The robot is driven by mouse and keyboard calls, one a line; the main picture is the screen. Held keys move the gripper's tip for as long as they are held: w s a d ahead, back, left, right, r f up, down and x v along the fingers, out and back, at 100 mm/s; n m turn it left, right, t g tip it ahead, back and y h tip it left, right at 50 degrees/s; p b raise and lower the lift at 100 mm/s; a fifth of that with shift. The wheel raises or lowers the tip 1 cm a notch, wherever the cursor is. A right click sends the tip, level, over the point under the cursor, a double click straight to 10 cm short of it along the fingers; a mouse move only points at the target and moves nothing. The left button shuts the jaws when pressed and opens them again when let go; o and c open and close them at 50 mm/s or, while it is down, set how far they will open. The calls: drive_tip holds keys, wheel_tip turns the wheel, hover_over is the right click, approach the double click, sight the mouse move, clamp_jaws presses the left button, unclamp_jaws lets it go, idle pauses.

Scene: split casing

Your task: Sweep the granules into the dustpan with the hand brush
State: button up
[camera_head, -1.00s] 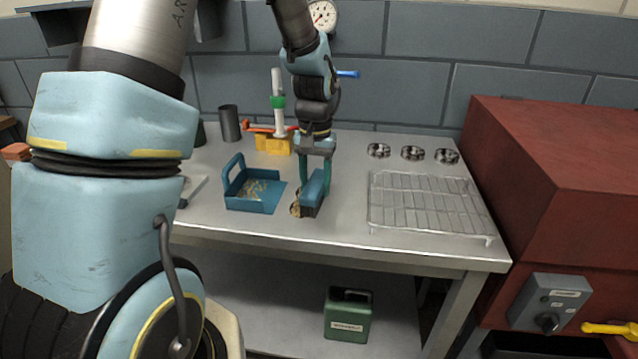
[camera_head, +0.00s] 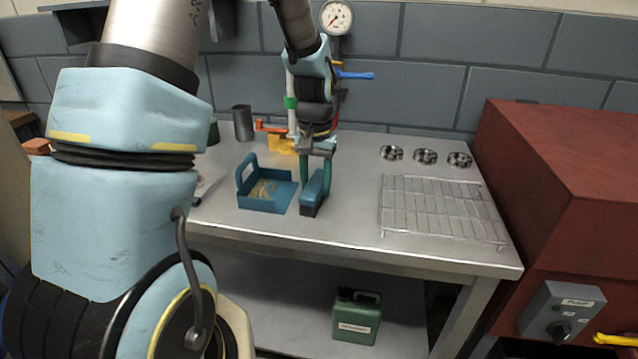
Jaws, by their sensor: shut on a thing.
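The blue dustpan (camera_head: 246,173) lies on the metal table with its handle side to the left and its flat open lip to the right. Tan granules (camera_head: 264,188) lie inside it. My gripper (camera_head: 316,172) is shut on the teal hand brush (camera_head: 313,190) and holds it upright, its dark bristles at the table top. The brush is at the right edge of the dustpan's lip; I cannot tell whether they touch. I see no granules on the table around the brush, but the brush may hide some.
A wire rack (camera_head: 440,212) stands to the right, with three small metal rings (camera_head: 425,157) behind it. A yellow-based stand (camera_head: 284,146) and a grey cup (camera_head: 242,123) are at the back. The front strip of the table is clear.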

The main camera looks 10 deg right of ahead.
drive_tip(key=shift+w+a, duration=0.2)
drive_tip(key=shift+a, duration=0.25)
wheel_tip(320, 180, up, 7)
drive_tip(key=p, duration=0.6)
drive_tip(key=shift+r, duration=0.1)
drive_tip(key=shift+s, duration=0.1)
